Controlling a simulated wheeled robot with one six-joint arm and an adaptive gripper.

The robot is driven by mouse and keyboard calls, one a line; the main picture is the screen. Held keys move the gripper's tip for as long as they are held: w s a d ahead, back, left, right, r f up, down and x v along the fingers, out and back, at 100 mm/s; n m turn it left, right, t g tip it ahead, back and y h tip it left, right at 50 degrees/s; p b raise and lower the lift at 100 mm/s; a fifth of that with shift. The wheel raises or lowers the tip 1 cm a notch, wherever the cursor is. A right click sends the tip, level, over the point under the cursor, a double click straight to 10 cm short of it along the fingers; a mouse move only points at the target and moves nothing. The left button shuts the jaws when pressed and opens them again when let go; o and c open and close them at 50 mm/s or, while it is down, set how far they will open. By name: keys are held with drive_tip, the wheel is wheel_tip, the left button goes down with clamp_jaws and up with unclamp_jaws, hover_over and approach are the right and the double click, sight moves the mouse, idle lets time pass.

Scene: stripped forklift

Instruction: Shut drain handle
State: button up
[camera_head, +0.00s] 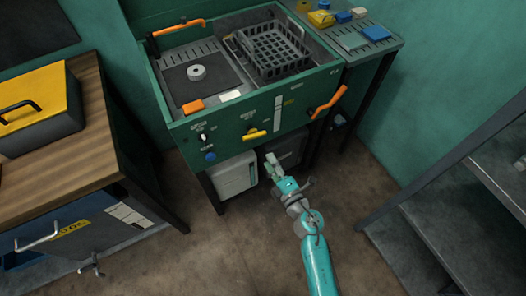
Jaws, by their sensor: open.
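A green wash station (245,112) stands against the wall. Its front panel bears a yellow lever (256,134), which lies roughly level. A larger orange handle (329,102) sticks out at the right end of the front. The labels are too small to read, so I cannot tell which of these is the drain handle. My gripper (271,161) is open and appears empty. In the picture it is just below the yellow lever, in front of the space under the station, and apart from both handles. My arm partly hides the dark container underneath.
A white canister (234,176) and a dark container (287,148) stand under the station. A black basket (272,50) sits in its top. A wooden bench (85,140) with a yellow case is at left, grey shelving (470,205) at right. Brown floor between is clear.

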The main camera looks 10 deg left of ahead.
sight(258, 137)
drive_tip(key=shift+m, duration=0.6)
drive_tip(key=x, duration=0.7)
drive_tip(key=d+x, duration=0.1)
drive_tip(key=x, duration=0.2)
drive_tip(key=shift+w+a, duration=0.2)
drive_tip(key=shift+w, duration=0.35)
clamp_jaws()
